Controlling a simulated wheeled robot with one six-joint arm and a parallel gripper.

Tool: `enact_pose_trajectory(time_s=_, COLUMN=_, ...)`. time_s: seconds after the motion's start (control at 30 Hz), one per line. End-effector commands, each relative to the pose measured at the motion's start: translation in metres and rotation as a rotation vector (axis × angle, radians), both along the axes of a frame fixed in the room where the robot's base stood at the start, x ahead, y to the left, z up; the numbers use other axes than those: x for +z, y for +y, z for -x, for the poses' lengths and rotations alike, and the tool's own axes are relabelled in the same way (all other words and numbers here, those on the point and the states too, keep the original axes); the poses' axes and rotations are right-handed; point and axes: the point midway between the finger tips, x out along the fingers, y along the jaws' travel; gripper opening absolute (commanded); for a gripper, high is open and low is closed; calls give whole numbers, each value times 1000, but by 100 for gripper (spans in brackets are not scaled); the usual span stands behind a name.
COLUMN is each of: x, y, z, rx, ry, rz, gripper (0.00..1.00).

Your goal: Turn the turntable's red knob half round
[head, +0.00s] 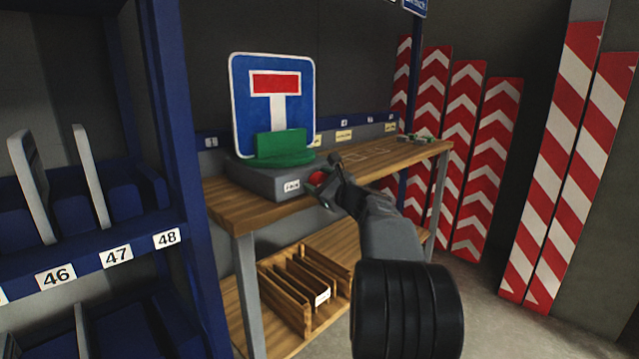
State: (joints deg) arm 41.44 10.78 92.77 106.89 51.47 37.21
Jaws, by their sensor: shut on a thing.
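The turntable (268,183) is a dark grey base with a green top and a small white label, at the left end of the wooden workbench. A blue sign (272,110) with a white T and a red bar stands upright on it behind a green block (281,144). The red knob (317,178) is on the right side of the base. My gripper (322,182) reaches in from the lower right and is shut on the red knob. Its fingers and wrist hide part of the knob.
A wooden rack (310,290) is on the lower shelf. A blue numbered rack (110,255) stands close at left. Red-and-white boards (468,150) lean at right.

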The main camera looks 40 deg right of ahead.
Motion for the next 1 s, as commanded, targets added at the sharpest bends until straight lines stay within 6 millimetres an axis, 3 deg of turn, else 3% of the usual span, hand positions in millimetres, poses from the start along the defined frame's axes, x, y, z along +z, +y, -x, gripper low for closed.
enact_pose_trajectory(time_s=0.03, x=0, y=-1, z=0, rx=-3, ry=1, rz=0, gripper=33)
enact_pose_trajectory(time_s=0.07, x=0, y=-1, z=0, rx=-3, ry=1, rz=0, gripper=59)
enact_pose_trajectory(time_s=0.3, x=0, y=0, z=0, rx=0, ry=0, rz=0, gripper=81)
enact_pose_trajectory(time_s=0.67, x=3, y=0, z=0, rx=1, ry=9, rz=-43, gripper=81)
enact_pose_trajectory(time_s=1.0, x=11, y=-1, z=0, rx=0, ry=74, rz=-400, gripper=81)
